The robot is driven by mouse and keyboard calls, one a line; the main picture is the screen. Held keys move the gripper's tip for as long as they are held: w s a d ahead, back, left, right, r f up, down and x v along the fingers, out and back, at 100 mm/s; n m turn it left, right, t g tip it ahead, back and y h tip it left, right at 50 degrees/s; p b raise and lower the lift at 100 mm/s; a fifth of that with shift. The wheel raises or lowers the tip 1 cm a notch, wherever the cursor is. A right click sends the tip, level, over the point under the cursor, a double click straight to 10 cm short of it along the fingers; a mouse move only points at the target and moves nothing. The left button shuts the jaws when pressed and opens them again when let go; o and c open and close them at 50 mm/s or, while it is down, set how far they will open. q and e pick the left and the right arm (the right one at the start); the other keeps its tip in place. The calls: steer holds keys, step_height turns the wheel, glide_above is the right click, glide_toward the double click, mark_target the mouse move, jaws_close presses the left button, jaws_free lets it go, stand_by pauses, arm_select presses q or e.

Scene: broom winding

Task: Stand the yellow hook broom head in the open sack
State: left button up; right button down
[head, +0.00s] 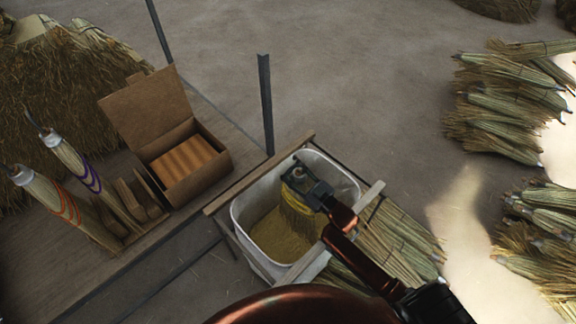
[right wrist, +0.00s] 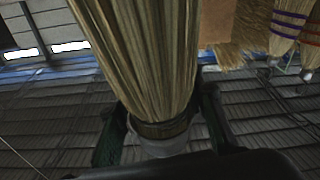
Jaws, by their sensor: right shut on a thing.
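The yellow hook broom head (head: 297,216) is in the head view, bristles down inside the mouth of the open sack (head: 241,222). The sack is pale, with a wide rim and a straw-coloured inside. My right gripper (head: 299,180) is shut on the top of the broom head, above the sack. In the right wrist view the broom head (right wrist: 150,50) runs between the fingers of my gripper (right wrist: 160,135), with a dark band and a pale end near them. Whether the bristle tips touch the sack's bottom I cannot tell. My left gripper does not show.
A wooden rail (head: 262,172) edges the sack's far side. An open cardboard box (head: 185,162) and brooms with orange (head: 62,203) and purple (head: 80,167) bindings stand on the left table. Straw bundles (head: 400,235) lie right of the sack.

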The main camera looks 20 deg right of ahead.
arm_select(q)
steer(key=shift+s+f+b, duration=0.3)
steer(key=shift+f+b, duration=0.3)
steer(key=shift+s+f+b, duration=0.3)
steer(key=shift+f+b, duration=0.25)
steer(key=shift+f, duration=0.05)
arm_select(e)
steer(key=shift+f, duration=2.25)
steer(key=c, duration=1.2)
jaws_free()
steer(key=shift+f, duration=0.1)
steer(key=shift+o, duration=0.2)
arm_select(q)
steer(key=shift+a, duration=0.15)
arm_select(e)
step_height(320, 180, up, 10)
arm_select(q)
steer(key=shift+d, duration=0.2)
